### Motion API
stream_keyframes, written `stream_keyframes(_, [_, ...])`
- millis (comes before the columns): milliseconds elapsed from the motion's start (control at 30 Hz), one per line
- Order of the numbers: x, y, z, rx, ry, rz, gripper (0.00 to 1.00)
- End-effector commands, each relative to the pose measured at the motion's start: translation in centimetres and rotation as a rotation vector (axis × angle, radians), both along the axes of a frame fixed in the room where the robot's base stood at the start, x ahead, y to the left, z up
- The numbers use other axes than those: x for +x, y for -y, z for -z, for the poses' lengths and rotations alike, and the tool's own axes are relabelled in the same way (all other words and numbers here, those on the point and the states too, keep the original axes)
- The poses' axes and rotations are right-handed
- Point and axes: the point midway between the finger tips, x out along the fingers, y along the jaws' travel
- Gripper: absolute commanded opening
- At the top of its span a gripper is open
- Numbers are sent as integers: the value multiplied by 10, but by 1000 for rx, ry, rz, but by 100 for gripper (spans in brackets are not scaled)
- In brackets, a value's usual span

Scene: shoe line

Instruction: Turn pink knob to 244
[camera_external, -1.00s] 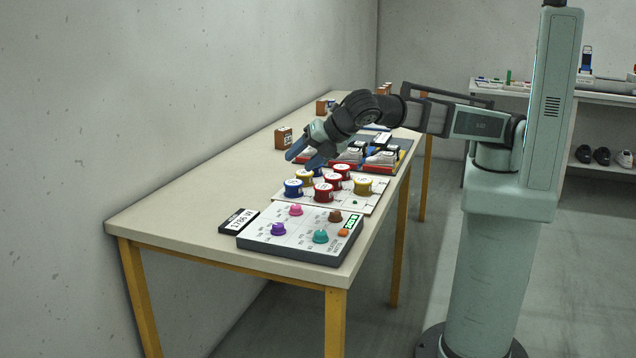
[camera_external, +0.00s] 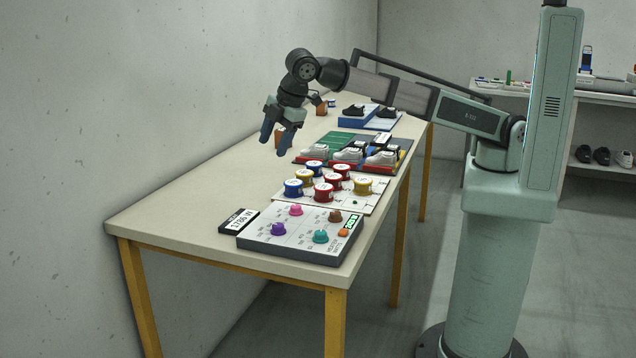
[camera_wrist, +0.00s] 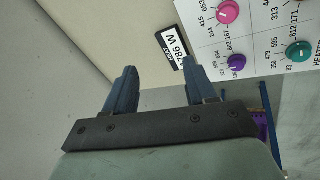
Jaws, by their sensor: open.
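The pink knob (camera_external: 296,209) sits at the back left of the white control panel (camera_external: 285,243) on the table. In the wrist view the pink knob (camera_wrist: 228,12) is at the top right, with printed numbers around it, among them 244 to its lower left. My gripper (camera_external: 272,137) hangs above the table, up and behind the knob, pointing down and touching nothing. In the wrist view my gripper's two blue fingers (camera_wrist: 158,72) are apart with nothing between them. Which way the knob points is too small to tell.
The panel also bears a purple knob (camera_external: 278,229), a teal knob (camera_external: 320,236), a brown knob (camera_external: 335,216) and an orange part (camera_external: 343,232). A label block (camera_external: 238,221) lies left of it. Several round tins (camera_external: 322,192) stand behind it. The table's front left is clear.

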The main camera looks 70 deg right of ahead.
Motion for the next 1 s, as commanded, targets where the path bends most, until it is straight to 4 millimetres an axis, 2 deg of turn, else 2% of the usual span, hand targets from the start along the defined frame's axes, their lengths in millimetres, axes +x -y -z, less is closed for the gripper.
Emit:
stream_keyframes(133, [-9, -12, 1, 104, -94, 238, 56])
stream_keyframes(400, [-31, -22, 4, 224, -238, 698, 56])
stream_keyframes(700, [-53, -21, 6, 284, -320, 1230, 56])
stream_keyframes(1000, [-60, -16, 6, 321, -289, 1655, 56])
